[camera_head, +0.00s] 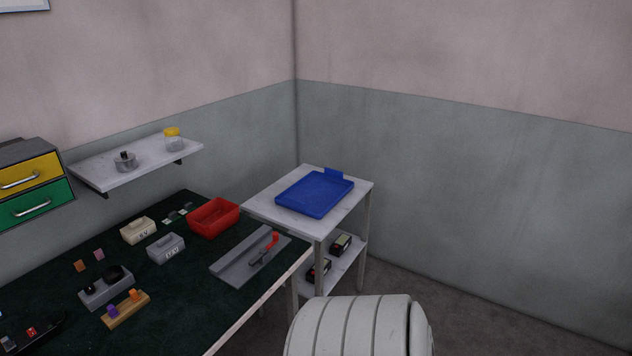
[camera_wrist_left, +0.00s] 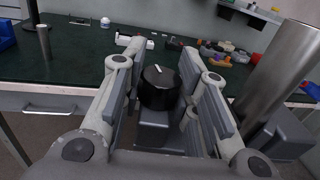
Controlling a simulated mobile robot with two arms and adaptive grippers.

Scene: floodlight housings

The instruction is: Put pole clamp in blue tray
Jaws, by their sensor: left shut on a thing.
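My left gripper (camera_wrist_left: 165,75) shows in the left wrist view, its two fingers shut on a short black round piece with a small white mark on top, seemingly the pole clamp (camera_wrist_left: 160,90). The piece is held off the table; its underside is hidden. The blue tray (camera_head: 316,194) lies empty on the top of a white side stand in the head view, with a raised tab at its back edge. Neither gripper shows in the head view, and my right gripper is in no view.
The white stand (camera_head: 265,207) has a lower shelf with dark boxes. Left of it, the green-topped table (camera_head: 185,308) holds a red bin (camera_head: 214,218), a grey plate with a red-handled clamp (camera_head: 240,262) and small blocks. A wall shelf (camera_head: 150,166) hangs above. Floor to the right is clear.

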